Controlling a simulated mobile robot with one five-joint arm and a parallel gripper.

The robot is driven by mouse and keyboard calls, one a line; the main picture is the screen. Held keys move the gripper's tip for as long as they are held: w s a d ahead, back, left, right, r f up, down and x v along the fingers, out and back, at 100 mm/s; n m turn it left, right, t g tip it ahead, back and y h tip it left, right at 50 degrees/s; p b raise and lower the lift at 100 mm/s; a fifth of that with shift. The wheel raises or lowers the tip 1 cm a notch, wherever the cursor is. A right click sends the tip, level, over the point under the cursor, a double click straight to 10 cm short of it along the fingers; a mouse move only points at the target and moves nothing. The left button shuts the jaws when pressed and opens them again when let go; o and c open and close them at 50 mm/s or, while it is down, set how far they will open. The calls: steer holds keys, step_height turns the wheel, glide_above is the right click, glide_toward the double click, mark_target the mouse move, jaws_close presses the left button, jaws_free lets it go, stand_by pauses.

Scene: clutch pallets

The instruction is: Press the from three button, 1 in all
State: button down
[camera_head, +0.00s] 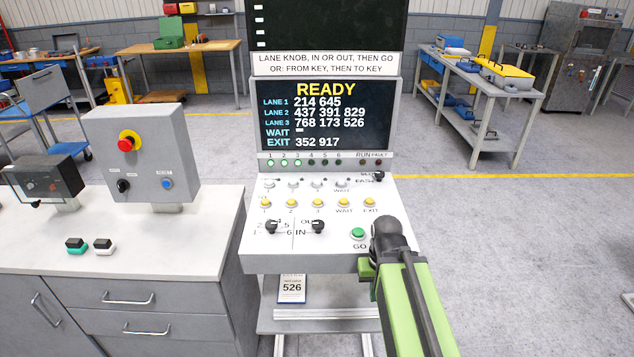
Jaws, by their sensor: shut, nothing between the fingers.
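The control panel (308,238) stands in front of me with a sloped white face. Its upper row has pale grey buttons, and the third from the left is the from three button (317,183); its small label is hard to read. Below it is a row of yellow buttons (317,203) marked 1, 2, 3, WAIT and EXIT. My gripper (386,232) is at the panel's right front corner, shut and empty, right of the green GO button (358,233) and well apart from the from three button. Its fingertips are hard to make out.
A screen (324,115) above the panel reads READY, with lane lists. Two dark knobs (271,227) stand at the panel's lower left. A grey box with a red stop button (126,144) stands on the cabinet to the left. Open floor lies to the right.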

step_height(320, 180, up, 15)
steer(key=p, duration=1.5)
steer(key=shift+a, duration=0.1)
